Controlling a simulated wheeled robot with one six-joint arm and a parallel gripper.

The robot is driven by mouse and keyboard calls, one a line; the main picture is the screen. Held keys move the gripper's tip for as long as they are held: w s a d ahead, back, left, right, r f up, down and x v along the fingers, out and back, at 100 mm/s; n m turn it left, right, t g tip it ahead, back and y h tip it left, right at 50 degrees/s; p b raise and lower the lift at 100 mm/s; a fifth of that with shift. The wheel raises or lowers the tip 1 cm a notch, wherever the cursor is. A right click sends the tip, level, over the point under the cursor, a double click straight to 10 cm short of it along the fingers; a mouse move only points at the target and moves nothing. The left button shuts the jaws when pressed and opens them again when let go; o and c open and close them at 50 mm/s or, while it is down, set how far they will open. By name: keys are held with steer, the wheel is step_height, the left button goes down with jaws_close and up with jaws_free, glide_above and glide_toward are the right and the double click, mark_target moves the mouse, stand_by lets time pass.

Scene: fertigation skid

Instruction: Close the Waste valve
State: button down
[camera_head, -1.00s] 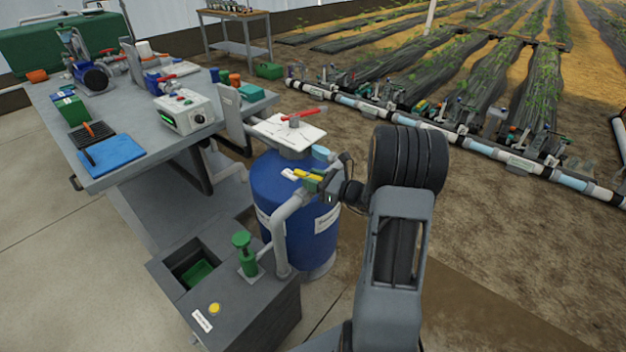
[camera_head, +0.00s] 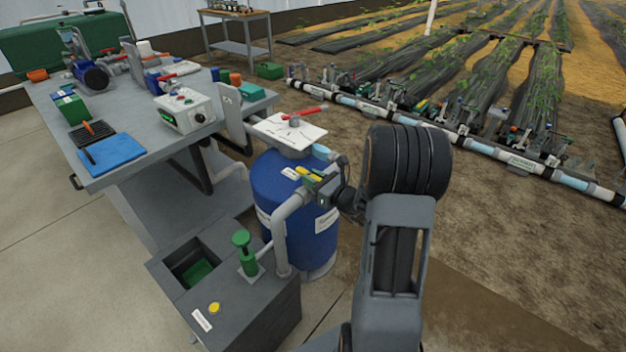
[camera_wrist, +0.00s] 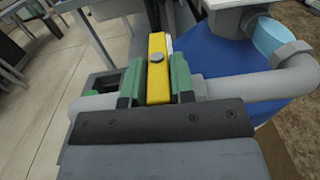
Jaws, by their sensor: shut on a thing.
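The Waste valve's yellow lever handle (camera_head: 303,171) sits on the grey pipe (camera_head: 291,203) in front of the blue tank (camera_head: 277,178). My gripper (camera_wrist: 156,88) is shut on the yellow handle (camera_wrist: 157,62), with one green finger on each side. In the wrist view the handle points away from me, roughly across the grey pipe (camera_wrist: 245,87), which runs left to right. In the head view my gripper (camera_head: 314,182) reaches the handle from the right. The valve body is hidden beneath the fingers.
A white plate with a red-handled valve (camera_head: 304,111) is above the tank. A grey sump box (camera_head: 255,315) with a green fitting (camera_head: 245,252) stands in front. A grey bench (camera_head: 150,140) with tools and a control box (camera_head: 186,112) is at left. Open soil lies right.

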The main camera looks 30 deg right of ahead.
steer(key=c, duration=1)
jaws_free()
steer(key=shift+c, duration=0.2)
steer(key=shift+s, duration=0.1)
steer(key=v, duration=1.3)
steer(key=shift+s+d+p, duration=0.15)
steer(key=shift+s+p, duration=0.15)
steer(key=shift+p, duration=0.15)
